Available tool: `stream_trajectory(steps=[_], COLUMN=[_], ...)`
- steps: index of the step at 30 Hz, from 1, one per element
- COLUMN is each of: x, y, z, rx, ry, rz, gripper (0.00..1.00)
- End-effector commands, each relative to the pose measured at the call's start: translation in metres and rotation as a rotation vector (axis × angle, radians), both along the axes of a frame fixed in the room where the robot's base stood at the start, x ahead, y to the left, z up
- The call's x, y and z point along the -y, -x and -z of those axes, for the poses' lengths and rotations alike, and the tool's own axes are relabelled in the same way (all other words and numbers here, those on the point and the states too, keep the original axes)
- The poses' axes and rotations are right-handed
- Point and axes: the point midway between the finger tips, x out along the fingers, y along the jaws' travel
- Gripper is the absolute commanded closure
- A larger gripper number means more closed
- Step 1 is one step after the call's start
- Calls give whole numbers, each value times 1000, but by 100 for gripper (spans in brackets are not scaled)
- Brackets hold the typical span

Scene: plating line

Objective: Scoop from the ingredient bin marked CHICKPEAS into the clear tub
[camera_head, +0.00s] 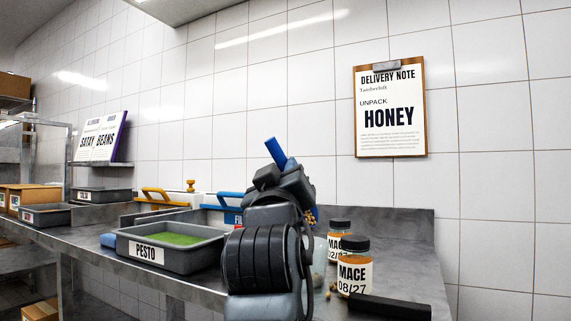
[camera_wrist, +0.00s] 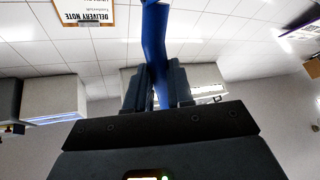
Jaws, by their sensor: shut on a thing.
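My gripper (camera_head: 284,184) is shut on the blue handle of a scoop (camera_head: 275,150), raised above the counter. In the wrist view the blue handle (camera_wrist: 155,45) stands between the two fingers (camera_wrist: 157,88). The scoop's bowl is mostly hidden behind my gripper; tan pieces like chickpeas (camera_head: 311,215) show just beside it. A clear tub (camera_head: 319,262) seems to stand behind my arm, with only a strip of it showing. A few tan pieces (camera_head: 330,291) lie on the counter by it. I see no bin with a readable CHICKPEAS label.
A grey bin marked PESTO (camera_head: 148,252) holds green contents at left. Two MACE jars (camera_head: 354,268) stand right of my arm, near a dark flat block (camera_head: 389,307). Blue-handled (camera_head: 222,208) and yellow-handled (camera_head: 165,197) items sit behind. A HONEY note (camera_head: 390,108) hangs on the wall.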

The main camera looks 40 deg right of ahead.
Motion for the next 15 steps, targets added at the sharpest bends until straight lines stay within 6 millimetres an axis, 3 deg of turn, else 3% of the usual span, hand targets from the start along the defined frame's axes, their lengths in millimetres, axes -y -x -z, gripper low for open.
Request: stream_trajectory(steps=[15], x=[-4], y=[-3], z=[-7], rx=[-154], ry=[106], rz=[-77], gripper=[100])
